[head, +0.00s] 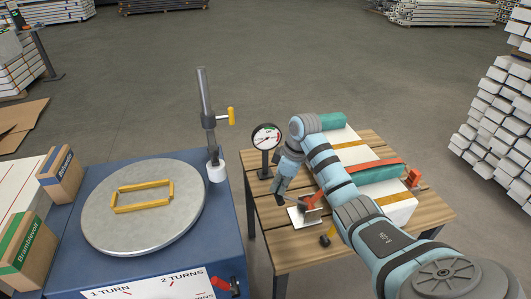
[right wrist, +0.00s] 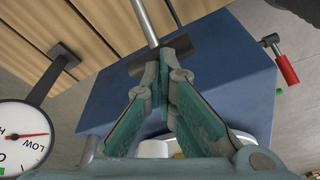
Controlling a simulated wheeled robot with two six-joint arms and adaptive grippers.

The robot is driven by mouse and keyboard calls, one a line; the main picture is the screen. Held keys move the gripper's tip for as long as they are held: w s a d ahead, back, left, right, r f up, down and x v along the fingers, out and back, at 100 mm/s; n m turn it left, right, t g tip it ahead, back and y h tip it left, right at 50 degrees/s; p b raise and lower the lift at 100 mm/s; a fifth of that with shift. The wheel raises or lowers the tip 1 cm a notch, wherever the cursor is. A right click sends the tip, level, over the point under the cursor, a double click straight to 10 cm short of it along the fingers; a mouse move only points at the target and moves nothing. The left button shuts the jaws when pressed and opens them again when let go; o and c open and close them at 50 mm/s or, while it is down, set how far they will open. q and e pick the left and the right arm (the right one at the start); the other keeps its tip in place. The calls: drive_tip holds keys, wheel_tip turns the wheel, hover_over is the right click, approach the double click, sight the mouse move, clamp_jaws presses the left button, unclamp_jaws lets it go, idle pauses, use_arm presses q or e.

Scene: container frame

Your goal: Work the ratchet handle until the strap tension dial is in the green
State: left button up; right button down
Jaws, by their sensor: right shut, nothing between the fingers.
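The strap tension dial (head: 266,138) stands on a post at the left side of the wooden table. In the right wrist view the dial face (right wrist: 24,136) shows a red needle near LOW. The ratchet (head: 305,212) sits on a pale plate on the table, below the strapped bundle. Its handle shows in the right wrist view as a grey rod with a dark crossbar (right wrist: 166,55). My right gripper (head: 282,187) is shut and empty. Its fingertips are close to the crossbar; I cannot tell whether they touch. My left gripper is not in view.
A red-orange strap (head: 376,169) runs over the bundle. A blue bench (head: 226,236) with a round turntable (head: 172,225) and a mast (head: 206,100) stands left of the table. Cartons (head: 30,240) are at far left.

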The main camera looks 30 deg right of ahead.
drive_tip(key=shift+s+a+b+x, duration=0.25)
drive_tip(key=shift+s+b+x, duration=0.75)
drive_tip(key=shift+x, duration=2.35)
wheel_tip(320, 180, up, 12)
drive_tip(key=w+p, duration=0.1)
drive_tip(key=p, duration=1.1)
drive_tip(key=shift+w, duration=0.15)
